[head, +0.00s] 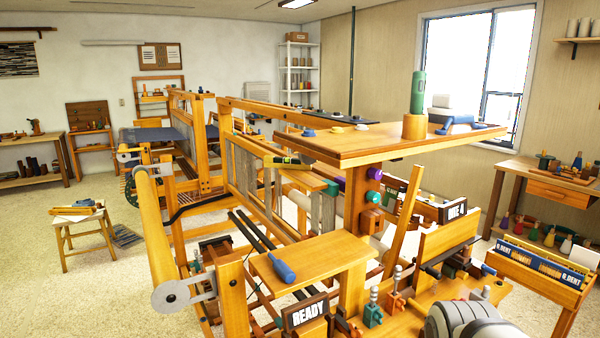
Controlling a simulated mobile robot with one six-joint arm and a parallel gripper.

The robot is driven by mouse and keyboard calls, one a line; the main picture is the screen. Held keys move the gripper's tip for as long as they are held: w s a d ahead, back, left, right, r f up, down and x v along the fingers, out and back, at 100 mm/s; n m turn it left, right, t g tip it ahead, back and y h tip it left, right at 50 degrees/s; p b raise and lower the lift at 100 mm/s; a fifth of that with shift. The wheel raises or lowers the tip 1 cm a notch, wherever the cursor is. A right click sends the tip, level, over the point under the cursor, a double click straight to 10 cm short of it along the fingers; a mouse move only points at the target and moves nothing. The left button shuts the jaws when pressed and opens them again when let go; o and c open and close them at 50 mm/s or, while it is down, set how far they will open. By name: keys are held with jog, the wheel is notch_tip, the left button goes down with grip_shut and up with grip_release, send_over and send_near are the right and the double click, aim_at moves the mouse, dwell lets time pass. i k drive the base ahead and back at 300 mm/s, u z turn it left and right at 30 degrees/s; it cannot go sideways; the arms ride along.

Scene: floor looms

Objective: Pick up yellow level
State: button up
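A small yellow and black bar (283,161), which looks like the yellow level, lies on a wooden ledge (310,180) of the near loom, left of centre and below the raised wooden shelf. It is small in view and its details cannot be made out. A grey rounded part at the bottom right edge may belong to my arm. My gripper's fingers are not in view.
The raised shelf (350,150) holds a green cylinder (418,92), blue tools and small pucks. A lower board (310,262) carries a blue-handled tool (283,270). A stool (82,232) stands left on open floor. A bench (545,178) stands right.

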aim_at(270, 160)
jog(key=z, duration=0.1)
jog(key=k, duration=0.4)
jog(key=u, duration=2.1)
jog(key=i, duration=4.2)
jog(key=z, duration=3.1)
